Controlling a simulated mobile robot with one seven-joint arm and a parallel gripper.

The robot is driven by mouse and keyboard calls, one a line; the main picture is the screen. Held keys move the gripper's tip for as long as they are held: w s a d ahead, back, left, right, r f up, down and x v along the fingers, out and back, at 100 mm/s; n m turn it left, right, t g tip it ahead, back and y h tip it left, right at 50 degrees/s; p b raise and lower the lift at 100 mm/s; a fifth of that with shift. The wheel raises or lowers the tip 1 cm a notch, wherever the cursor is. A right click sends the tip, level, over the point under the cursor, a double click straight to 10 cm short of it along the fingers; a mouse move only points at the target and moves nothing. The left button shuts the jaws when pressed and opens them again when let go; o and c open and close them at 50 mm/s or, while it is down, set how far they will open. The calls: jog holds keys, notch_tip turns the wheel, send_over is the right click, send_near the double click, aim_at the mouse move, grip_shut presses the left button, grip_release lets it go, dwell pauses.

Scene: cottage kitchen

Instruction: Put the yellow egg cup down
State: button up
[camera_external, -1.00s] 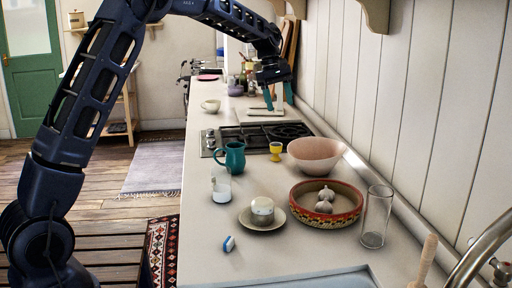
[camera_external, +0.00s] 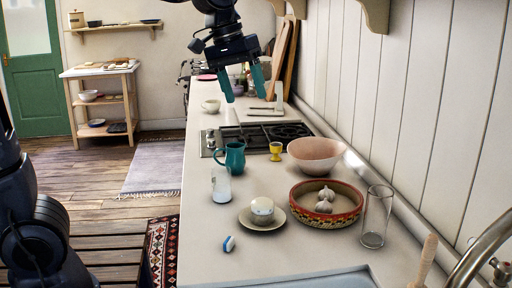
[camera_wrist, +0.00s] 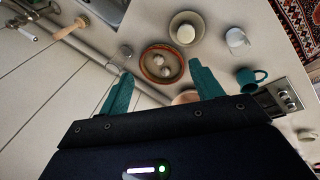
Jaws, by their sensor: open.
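The yellow egg cup (camera_external: 276,151) stands upright on the counter, between the teal mug (camera_external: 231,157) and the pinkish bowl (camera_external: 316,155), near the front edge of the hob. My gripper (camera_external: 243,98) is open and empty, high above the counter, with its teal fingers pointing down. It is apart from the egg cup. In the wrist view my open fingers (camera_wrist: 160,90) show with nothing between them, and I cannot make out the egg cup there.
The patterned dish (camera_external: 326,221) holds garlic. A saucer with a lidded pot (camera_external: 262,208), a white-filled glass (camera_external: 221,189) and a clear tall glass (camera_external: 375,217) stand nearby. The hob (camera_external: 262,138) lies behind. The wall bounds the counter on the right.

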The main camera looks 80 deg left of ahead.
jog(key=s+d+f+m, duration=0.2)
jog(key=s+d+m, duration=0.1)
jog(key=s, duration=0.4)
jog(key=s+d+f+m+t, duration=0.1)
jog(key=s+d+f+m, duration=0.2)
jog(key=s+d, duration=0.3)
jog(key=s+d+f+m, duration=0.2)
jog(key=s+d+m, duration=0.2)
jog(key=s, duration=0.4)
jog(key=shift+d+f+y, duration=0.15)
jog(key=shift+d+y, duration=0.25)
